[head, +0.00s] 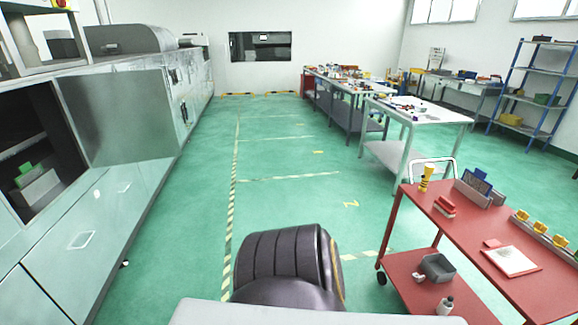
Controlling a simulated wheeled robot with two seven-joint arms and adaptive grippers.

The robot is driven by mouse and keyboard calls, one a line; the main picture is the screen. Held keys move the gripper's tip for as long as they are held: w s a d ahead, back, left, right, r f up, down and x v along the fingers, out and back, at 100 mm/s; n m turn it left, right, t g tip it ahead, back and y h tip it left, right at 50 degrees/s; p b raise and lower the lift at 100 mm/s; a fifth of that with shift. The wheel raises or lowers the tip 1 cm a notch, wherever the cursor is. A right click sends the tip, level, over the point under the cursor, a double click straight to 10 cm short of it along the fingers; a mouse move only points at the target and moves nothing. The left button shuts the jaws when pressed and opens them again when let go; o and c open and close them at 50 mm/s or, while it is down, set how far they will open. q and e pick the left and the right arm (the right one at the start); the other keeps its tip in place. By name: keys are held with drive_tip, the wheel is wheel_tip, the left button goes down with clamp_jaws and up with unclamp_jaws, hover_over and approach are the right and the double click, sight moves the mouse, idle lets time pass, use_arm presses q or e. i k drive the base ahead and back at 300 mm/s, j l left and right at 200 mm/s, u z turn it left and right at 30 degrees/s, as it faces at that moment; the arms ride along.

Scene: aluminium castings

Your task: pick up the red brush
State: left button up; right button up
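A small red object that looks like the red brush (445,205) lies on the top of the red cart (448,232) at the right, near the cart's far left end. Its bristles are too small to make out. Neither of my grippers is in the head view.
Near the brush stand a yellow-and-black item (425,178) and a grey bin (480,190). A clipboard-like sheet (511,261) lies farther right. The cart's lower shelf holds a grey box (437,267). Green floor (290,205) is open left of the cart, alongside the long machine (115,120).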

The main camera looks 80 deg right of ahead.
sight(447, 208)
drive_tip(key=z, duration=4.1)
